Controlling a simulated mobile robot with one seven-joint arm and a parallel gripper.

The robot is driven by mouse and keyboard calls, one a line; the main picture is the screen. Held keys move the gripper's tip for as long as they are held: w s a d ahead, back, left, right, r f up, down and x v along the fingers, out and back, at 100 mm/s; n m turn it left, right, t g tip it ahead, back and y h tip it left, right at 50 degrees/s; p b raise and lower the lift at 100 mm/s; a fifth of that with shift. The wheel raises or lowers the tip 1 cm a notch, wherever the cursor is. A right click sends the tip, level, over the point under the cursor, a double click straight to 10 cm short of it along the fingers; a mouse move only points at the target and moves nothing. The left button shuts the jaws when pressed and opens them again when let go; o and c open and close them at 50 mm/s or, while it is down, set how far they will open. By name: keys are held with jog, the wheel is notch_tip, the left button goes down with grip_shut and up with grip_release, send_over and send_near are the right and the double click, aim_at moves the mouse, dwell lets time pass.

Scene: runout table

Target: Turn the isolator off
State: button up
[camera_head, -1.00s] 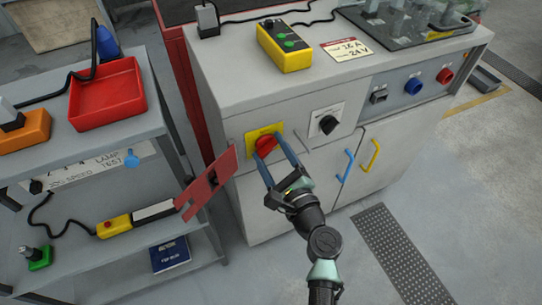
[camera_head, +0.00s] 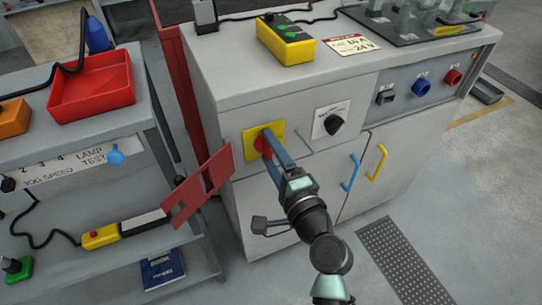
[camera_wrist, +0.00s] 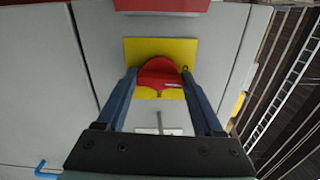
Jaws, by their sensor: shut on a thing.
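The isolator is a red rotary handle (camera_head: 261,147) on a square yellow plate (camera_head: 250,134), on the front of the grey cabinet. My gripper (camera_head: 268,146) reaches it from the front, and its blue fingers hide part of the handle. In the wrist view the red handle (camera_wrist: 160,74) sits between the two fingertips (camera_wrist: 160,80), with the yellow plate (camera_wrist: 143,48) behind. The fingers are shut on the handle, one on each side. Any position marks on the plate are too small to read.
A red slotted panel (camera_head: 190,192) sticks out left of the isolator, close to my gripper. A black rotary switch (camera_head: 334,124) is to the right, above blue (camera_head: 350,172) and yellow (camera_head: 377,162) door handles. A grey shelf unit (camera_head: 95,175) stands at left.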

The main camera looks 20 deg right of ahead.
jog(key=shift+n, duration=0.4)
jog(key=o, duration=1.4)
jog(key=s, duration=1.3)
jog(key=shift+d, duration=0.2)
